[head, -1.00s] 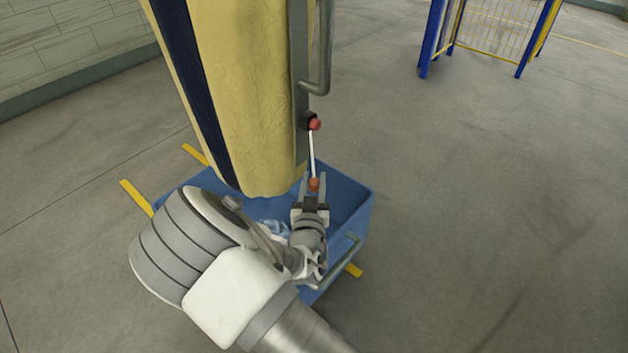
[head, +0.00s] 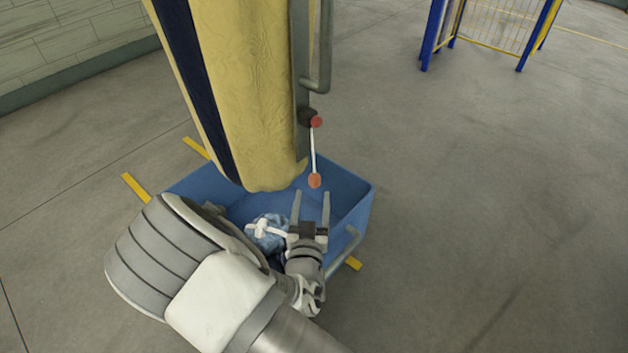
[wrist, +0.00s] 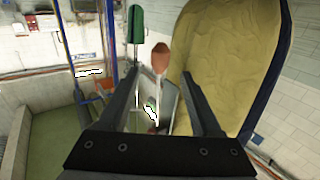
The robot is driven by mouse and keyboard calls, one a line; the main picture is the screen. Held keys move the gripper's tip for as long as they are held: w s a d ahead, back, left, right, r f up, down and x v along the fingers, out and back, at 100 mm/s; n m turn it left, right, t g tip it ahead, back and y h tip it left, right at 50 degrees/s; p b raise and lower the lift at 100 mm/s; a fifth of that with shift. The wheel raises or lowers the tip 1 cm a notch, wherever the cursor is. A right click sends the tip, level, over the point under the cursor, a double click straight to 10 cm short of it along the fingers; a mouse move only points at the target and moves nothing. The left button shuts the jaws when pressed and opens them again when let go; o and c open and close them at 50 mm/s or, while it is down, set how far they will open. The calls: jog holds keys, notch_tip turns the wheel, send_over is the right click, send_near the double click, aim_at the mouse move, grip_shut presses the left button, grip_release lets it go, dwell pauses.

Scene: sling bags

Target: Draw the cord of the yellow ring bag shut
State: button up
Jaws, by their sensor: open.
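The yellow bag (head: 245,95) with a dark blue stripe hangs in the head view, and it fills the right of the wrist view (wrist: 230,60). At its right side a thin white cord (head: 313,150) runs down from a red piece (head: 316,121) to an orange end knob (head: 314,180). The knob also shows in the wrist view (wrist: 160,57), in line with the gap between the fingers. My gripper (head: 311,194) is open and empty, its fingers pointing toward the knob from just below it. I see no contact with the knob. The bag's top is out of view.
A blue bin (head: 350,190) stands under the bag, with bluish-white contents (head: 266,231) inside. A grey upright with a bent handle (head: 320,75) runs close beside the cord. A blue-and-yellow mesh frame (head: 490,28) stands at the back right. The floor to the right is clear.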

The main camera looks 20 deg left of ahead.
jog(key=p+v, duration=0.1)
jog(key=v, duration=0.9)
jog(key=w+d+r+m+g+h, duration=0.1)
jog(key=w+d+r+m+g, duration=0.3)
jog(key=r, duration=0.3)
jog(key=w+d+r+m+g+h, duration=0.1)
jog(key=w+d+r+g, duration=0.4)
jog(key=w+r, duration=0.15)
jog(key=s+d+r+g+h, duration=0.1)
jog(key=s+d+r, duration=0.35)
jog(key=d, duration=0.35)
jog(key=s+d+r+n+h, duration=0.1)
jog(key=s+d+r+h, duration=0.1)
jog(key=s+d+r, duration=0.35)
jog(key=s+d+r+g+h, duration=0.1)
jog(key=s+d+r, duration=0.3)
jog(key=d, duration=0.6)
notch_tip(320, 180, up, 21)
jog(key=s+p, duration=0.1)
jog(key=p, duration=2.1)
jog(key=shift+s, duration=0.35)
jog(key=shift+d, duration=0.1)
